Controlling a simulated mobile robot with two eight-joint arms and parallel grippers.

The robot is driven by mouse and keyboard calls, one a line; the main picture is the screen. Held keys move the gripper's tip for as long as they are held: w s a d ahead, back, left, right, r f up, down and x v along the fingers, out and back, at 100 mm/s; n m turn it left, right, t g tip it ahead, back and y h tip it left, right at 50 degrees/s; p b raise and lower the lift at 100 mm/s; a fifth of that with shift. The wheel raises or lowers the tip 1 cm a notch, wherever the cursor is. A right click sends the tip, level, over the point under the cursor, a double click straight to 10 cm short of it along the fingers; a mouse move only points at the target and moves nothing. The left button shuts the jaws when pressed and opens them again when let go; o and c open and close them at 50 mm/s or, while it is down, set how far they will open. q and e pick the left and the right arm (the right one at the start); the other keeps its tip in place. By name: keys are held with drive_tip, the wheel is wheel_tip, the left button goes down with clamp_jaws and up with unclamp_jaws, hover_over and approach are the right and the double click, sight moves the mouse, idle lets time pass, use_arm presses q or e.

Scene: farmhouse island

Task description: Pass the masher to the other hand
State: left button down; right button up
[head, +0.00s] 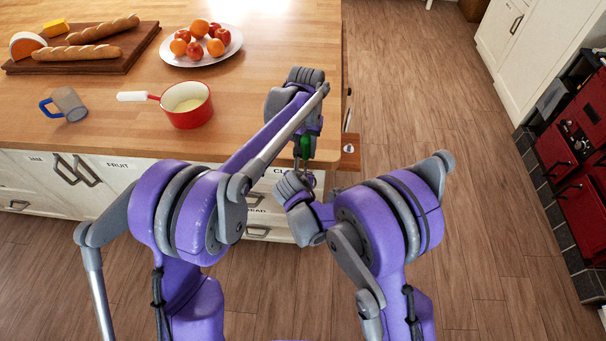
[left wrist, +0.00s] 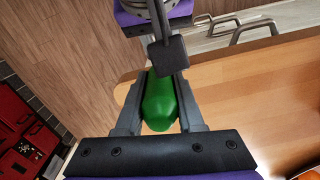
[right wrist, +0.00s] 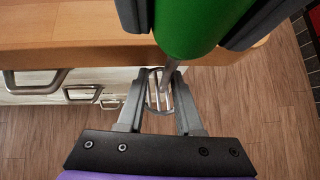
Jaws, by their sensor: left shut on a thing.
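The masher has a green handle (head: 305,146), a thin metal shaft and a wire head (right wrist: 158,92). It hangs handle up, just off the island's right edge. My left gripper (head: 305,136) is shut on the handle, which lies between its fingers in the left wrist view (left wrist: 160,100). My right gripper (right wrist: 160,78) is below, with its fingers apart on either side of the wire head. Contact between those fingers and the masher cannot be made out. In the head view my right arm partly hides the lower end of the masher.
The wooden island top (head: 240,110) is close to both grippers, with drawers (head: 100,170) below. A red saucepan (head: 187,105), blue-handled mug (head: 66,104), fruit plate (head: 202,45) and bread board (head: 90,60) stand on it. The floor (head: 430,110) to the right is clear.

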clamp_jaws()
use_arm(q)
drive_tip(key=shift+d, duration=0.1)
drive_tip(key=shift+d, duration=0.15)
use_arm(e)
drive_tip(key=shift+a, duration=0.25)
idle(0.6)
use_arm(q)
drive_tip(key=shift+c, duration=2.2)
unclamp_jaws()
use_arm(e)
drive_tip(key=shift+d, duration=0.2)
use_arm(q)
drive_tip(key=shift+a+r, duration=0.1)
drive_tip(key=shift+a, duration=0.1)
